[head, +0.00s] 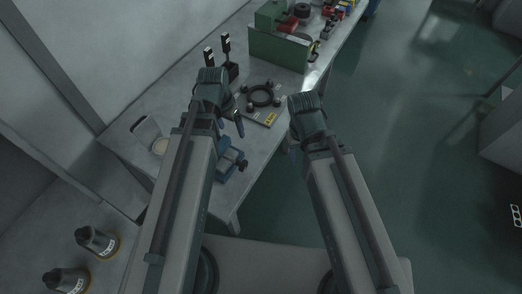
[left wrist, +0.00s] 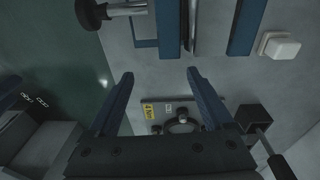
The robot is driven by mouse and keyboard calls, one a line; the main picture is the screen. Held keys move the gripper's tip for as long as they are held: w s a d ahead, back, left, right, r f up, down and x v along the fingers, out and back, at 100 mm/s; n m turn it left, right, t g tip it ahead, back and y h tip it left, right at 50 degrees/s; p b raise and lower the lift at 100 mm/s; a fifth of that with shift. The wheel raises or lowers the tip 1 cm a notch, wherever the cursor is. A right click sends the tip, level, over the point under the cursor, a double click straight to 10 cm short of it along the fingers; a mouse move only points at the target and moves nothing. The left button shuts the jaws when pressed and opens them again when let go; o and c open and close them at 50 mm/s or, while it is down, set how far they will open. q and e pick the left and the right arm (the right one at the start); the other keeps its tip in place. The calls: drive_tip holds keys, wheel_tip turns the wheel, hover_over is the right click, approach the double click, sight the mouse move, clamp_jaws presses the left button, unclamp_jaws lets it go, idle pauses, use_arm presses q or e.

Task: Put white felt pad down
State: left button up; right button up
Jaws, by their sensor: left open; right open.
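A small white block with rounded corners, which looks like the white felt pad (left wrist: 279,45), lies on the grey table beside a blue vise (left wrist: 168,25) in the left wrist view. I cannot make the pad out in the head view, where my left arm covers part of the table. My left gripper (left wrist: 160,74) is open and empty above the table, its two blue fingers spread apart. It is apart from the pad. In the head view, one finger of the left gripper (head: 238,122) shows past the arm. My right gripper (head: 295,138) is open, mostly hidden by its own arm, near the table's right edge.
A plate with a black ring (head: 261,96) and knobs lies beyond the left gripper. Black upright tools (head: 226,48) stand behind it. A green box (head: 277,48) is farther back. Green floor is free at the right.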

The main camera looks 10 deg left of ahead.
use_arm(q)
drive_tip(key=s+d+g+y, duration=0.1)
drive_tip(key=s+d+y, duration=0.1)
drive_tip(key=s+d, duration=0.6)
drive_tip(key=d, duration=0.3)
drive_tip(key=shift+n, duration=0.3)
drive_tip(key=shift+d, duration=0.1)
idle(0.5)
drive_tip(key=shift+o, duration=0.5)
